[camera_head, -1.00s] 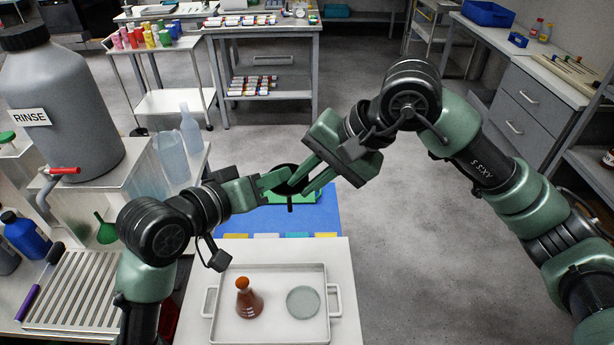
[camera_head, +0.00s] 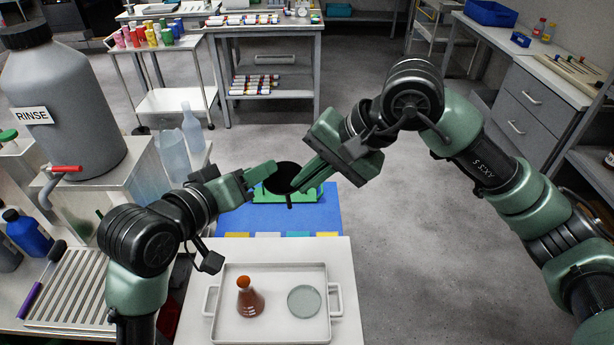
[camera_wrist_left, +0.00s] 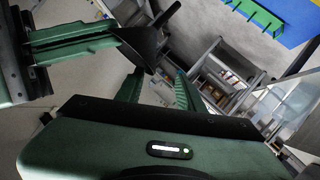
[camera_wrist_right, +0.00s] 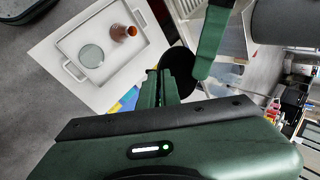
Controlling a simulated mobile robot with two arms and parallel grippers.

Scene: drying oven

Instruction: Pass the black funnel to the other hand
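The black funnel (camera_head: 281,177) is held up in the air between my two grippers, over the blue mat. My right gripper (camera_head: 303,182) is shut on the funnel's edge. In the right wrist view its fingers sit close together against the funnel (camera_wrist_right: 181,62). My left gripper (camera_head: 260,176) is open and just left of the funnel. In the left wrist view its two fingers (camera_wrist_left: 157,82) stand apart with nothing between them, and the funnel (camera_wrist_left: 146,43) is beyond their tips, beside the right gripper's fingers.
Below are a blue mat (camera_head: 320,216) with a green rack (camera_head: 268,197), and a white tray (camera_head: 268,330) with an orange-brown flask (camera_head: 249,298) and a glass dish (camera_head: 303,301). A grey RINSE tank (camera_head: 75,110) stands left. Open floor lies to the right.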

